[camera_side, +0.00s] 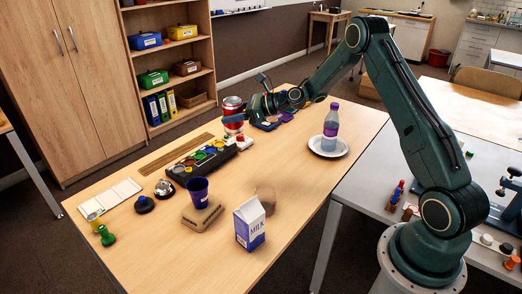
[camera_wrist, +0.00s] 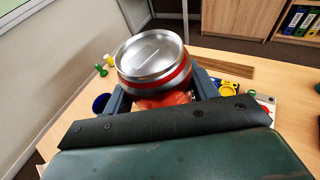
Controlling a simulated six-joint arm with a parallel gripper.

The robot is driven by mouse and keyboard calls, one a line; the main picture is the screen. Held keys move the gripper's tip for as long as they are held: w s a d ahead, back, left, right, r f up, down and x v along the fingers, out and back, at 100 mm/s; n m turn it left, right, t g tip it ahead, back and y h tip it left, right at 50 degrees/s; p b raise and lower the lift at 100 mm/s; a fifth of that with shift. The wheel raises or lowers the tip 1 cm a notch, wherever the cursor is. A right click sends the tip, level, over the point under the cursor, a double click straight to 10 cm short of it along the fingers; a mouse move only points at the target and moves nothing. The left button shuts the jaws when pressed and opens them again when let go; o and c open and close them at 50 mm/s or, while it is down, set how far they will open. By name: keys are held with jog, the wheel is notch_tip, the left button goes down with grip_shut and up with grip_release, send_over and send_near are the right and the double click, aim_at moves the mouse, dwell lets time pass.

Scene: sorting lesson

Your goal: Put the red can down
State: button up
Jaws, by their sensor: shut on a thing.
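The red can (camera_side: 233,106) with a silver top is at the far side of the wooden table (camera_side: 290,205) in the side view. My gripper (camera_side: 241,115) is shut on it. In the wrist view the can (camera_wrist: 152,60) sits between the two blue-grey jaws (camera_wrist: 160,95), its silver lid facing the camera and slightly tilted in the picture. Its lower part is hidden by my gripper in the wrist view. I cannot tell whether its base touches the table or hangs just above it.
A black tray with coloured discs (camera_side: 181,176) and wooden strips (camera_side: 176,152) lie near the can. A milk carton (camera_side: 249,226) and a bottle (camera_side: 331,125) on a white plate (camera_side: 341,152) stand nearer.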

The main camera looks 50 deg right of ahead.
jog(key=s+d+m+t+h, duration=0.1)
jog(key=s+d+m+h, duration=0.1)
jog(key=s+d, duration=0.9)
jog(key=d, duration=0.3)
jog(key=shift+s+d+r, duration=0.15)
jog(key=shift+d+r, duration=0.05)
jog(key=shift+d, duration=0.05)
jog(key=shift+f, duration=0.1)
notch_tip(320, 180, down, 16)
jog(key=shift+f, duration=0.1)
jog(key=shift+f, duration=1.8)
jog(key=shift+f, duration=0.15)
jog(key=o, duration=0.9)
jog(key=shift+o, duration=0.2)
